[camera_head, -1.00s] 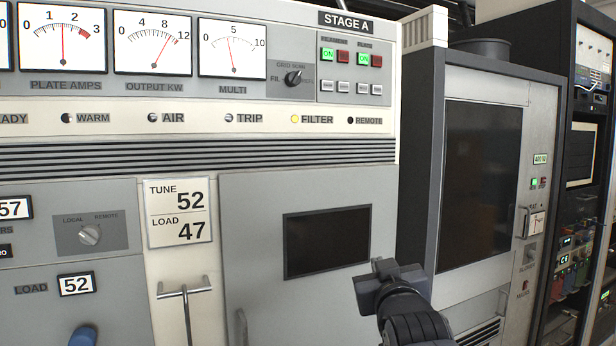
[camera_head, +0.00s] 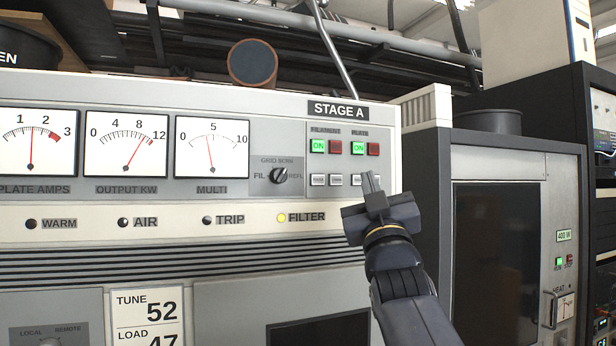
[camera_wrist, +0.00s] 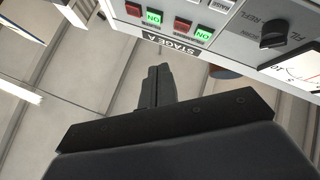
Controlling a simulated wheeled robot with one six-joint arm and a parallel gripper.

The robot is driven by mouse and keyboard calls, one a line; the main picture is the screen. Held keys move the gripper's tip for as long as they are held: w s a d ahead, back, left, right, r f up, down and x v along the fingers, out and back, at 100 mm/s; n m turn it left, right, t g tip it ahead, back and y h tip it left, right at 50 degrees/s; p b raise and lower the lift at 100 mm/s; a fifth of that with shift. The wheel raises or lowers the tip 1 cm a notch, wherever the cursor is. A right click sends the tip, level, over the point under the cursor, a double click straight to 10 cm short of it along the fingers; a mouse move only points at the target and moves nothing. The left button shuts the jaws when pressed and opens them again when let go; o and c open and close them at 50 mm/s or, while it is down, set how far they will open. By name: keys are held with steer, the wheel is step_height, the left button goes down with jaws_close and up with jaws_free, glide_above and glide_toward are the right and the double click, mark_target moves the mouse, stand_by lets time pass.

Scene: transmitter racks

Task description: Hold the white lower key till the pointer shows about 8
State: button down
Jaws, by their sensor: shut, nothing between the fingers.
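White keys sit in a row under the FILAMENT and PLATE switches on the STAGE A panel; the left pair (camera_head: 326,180) is clear in the head view. The right pair is partly covered by my fingertips, and the key lettering is too small to read. My gripper (camera_head: 371,183) is shut and empty, raised in front of the panel's right end; contact cannot be told. In the wrist view, my closed fingers (camera_wrist: 157,75) point up, apart from the panel. The OUTPUT KW meter (camera_head: 127,145) reads about 10, MULTI (camera_head: 211,147) about 4 to 5, PLATE AMPS (camera_head: 33,150) between 1 and 2.
Green ON buttons (camera_head: 319,146) and red buttons (camera_head: 373,149) sit directly above the keys. A dark knob (camera_head: 279,175) is to their left. A grey cabinet (camera_head: 495,220) stands at the right. The FILTER lamp (camera_head: 282,217) glows yellow.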

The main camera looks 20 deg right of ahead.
mark_target(336, 180)
steer(key=shift+w, duration=0.15)
steer(key=shift+w+a+p, duration=0.15)
steer(key=shift+w+p, duration=1.5)
steer(key=shift+w, duration=2.6)
steer(key=shift+w, duration=0.1)
steer(key=shift+w, duration=0.3)
steer(key=shift+w, duration=0.4)
stand_by(0.7)
steer(key=shift+s+f, duration=0.1)
stand_by(1.2)
steer(key=shift+s+b, duration=0.35)
steer(key=shift+b, duration=0.3)
steer(key=shift+s, duration=0.3)
